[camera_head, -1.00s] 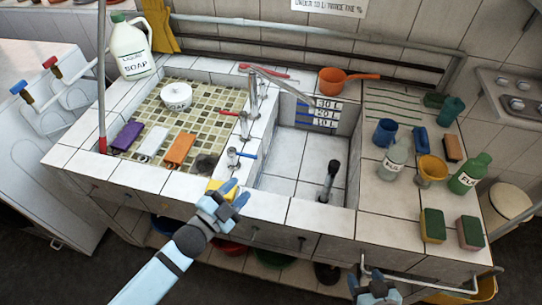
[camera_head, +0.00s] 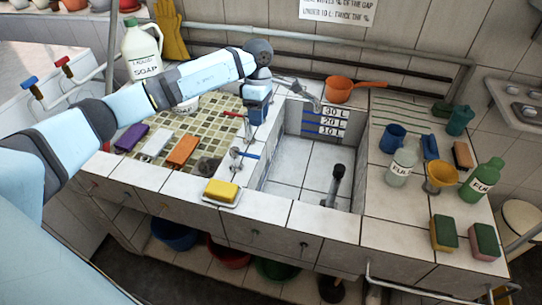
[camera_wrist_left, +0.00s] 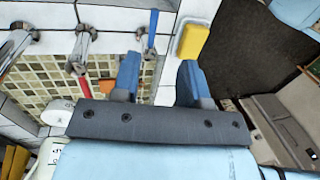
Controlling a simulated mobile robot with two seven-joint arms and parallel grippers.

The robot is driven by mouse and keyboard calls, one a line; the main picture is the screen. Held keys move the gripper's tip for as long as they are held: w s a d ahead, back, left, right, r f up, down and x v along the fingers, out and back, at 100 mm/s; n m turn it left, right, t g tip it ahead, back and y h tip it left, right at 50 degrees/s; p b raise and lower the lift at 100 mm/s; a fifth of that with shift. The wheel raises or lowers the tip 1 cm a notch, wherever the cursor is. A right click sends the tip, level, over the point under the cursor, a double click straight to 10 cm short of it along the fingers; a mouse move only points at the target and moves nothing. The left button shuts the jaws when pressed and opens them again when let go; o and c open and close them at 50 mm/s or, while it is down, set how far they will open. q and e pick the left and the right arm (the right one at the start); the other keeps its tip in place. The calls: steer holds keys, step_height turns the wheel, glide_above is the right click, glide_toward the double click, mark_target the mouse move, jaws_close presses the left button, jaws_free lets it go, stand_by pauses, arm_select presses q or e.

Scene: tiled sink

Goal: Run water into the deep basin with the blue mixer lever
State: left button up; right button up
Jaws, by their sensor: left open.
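The blue mixer lever (camera_head: 245,154) sticks out to the right from a chrome tap body on the tiled divider, beside the deep basin (camera_head: 295,180). In the left wrist view the blue lever (camera_wrist_left: 152,28) is beyond my fingertips, not touched. My left gripper (camera_head: 256,112) is open and empty above the divider, behind the blue lever; its fingers also show in the left wrist view (camera_wrist_left: 158,75). A red lever (camera_head: 233,114) is just left of it. No water shows. My right gripper is out of view.
A yellow sponge (camera_head: 221,190) lies on the front ledge. A dark upright plug (camera_head: 337,180) stands in the deep basin. My left arm crosses over the shallow tiled basin (camera_head: 215,135).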

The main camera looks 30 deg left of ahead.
mark_target(246, 154)
arm_select(q)
steer(key=shift+y, duration=0.3)
steer(key=f, duration=0.4)
steer(key=s+f+p, duration=0.1)
steer(key=f, duration=0.3)
steer(key=s+f, duration=0.1)
steer(key=f, duration=0.4)
steer(key=shift+a+p, duration=0.25)
steer(key=shift+p, duration=0.15)
jaws_close()
